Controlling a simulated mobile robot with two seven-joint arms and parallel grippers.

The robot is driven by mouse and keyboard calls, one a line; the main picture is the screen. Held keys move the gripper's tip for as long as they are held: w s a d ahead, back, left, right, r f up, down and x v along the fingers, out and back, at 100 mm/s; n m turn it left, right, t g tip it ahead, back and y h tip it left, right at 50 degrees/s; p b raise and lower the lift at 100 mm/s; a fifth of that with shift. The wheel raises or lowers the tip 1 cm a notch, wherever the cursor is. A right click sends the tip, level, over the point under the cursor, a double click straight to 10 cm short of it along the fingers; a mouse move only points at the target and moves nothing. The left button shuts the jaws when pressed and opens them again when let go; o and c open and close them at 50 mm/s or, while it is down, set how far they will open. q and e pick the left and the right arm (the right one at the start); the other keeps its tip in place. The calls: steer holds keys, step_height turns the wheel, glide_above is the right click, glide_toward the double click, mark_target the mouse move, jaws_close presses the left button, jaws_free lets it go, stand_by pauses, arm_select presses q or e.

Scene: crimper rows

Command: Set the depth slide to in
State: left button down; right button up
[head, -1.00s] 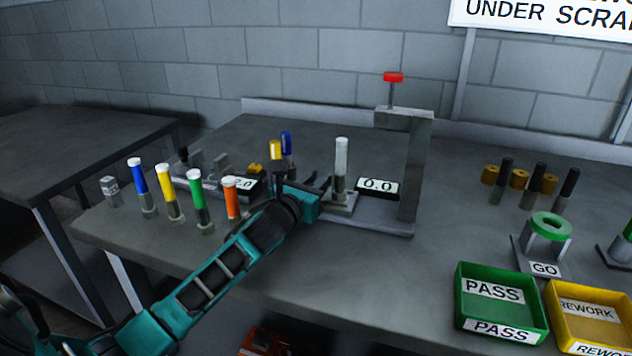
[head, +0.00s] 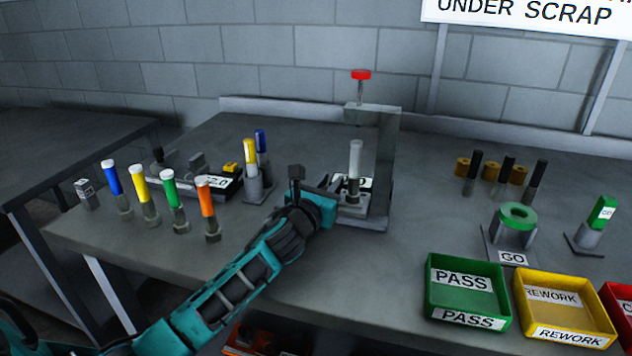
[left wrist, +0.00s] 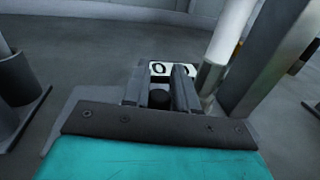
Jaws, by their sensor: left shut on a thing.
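The press stand (head: 385,150) has a red-topped plunger (head: 361,75), a white-topped upright pin (head: 355,160) and a small white readout (head: 367,182). The readout (left wrist: 172,70) also shows in the left wrist view, its digits partly covered by my fingers. My left gripper (head: 328,190) is at the left side of the stand's base. In the left wrist view my left gripper (left wrist: 160,90) is shut on a small dark knob (left wrist: 160,99), seemingly the depth slide's. The rest of the slide is hidden, so I cannot tell its setting. My right gripper is not in view.
A holder with yellow and blue pins (head: 256,160) stands left of the gripper. Several coloured pins (head: 173,205) stand in a row along the left. A second device reads 2.0 (head: 215,183). Green PASS (head: 468,300) and yellow REWORK (head: 565,310) trays are at the right front.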

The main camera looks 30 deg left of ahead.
arm_select(q)
steer(key=shift+d, duration=0.25)
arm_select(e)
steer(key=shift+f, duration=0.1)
arm_select(q)
steer(key=c, duration=1.3)
jaws_free()
steer(key=shift+d, duration=0.1)
steer(key=shift+o, duration=0.2)
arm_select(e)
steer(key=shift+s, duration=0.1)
arm_select(q)
steer(key=s, duration=1.2)
steer(key=shift+s+d+p, duration=0.3)
steer(key=shift+d, duration=0.05)
steer(key=shift+s, duration=0.1)
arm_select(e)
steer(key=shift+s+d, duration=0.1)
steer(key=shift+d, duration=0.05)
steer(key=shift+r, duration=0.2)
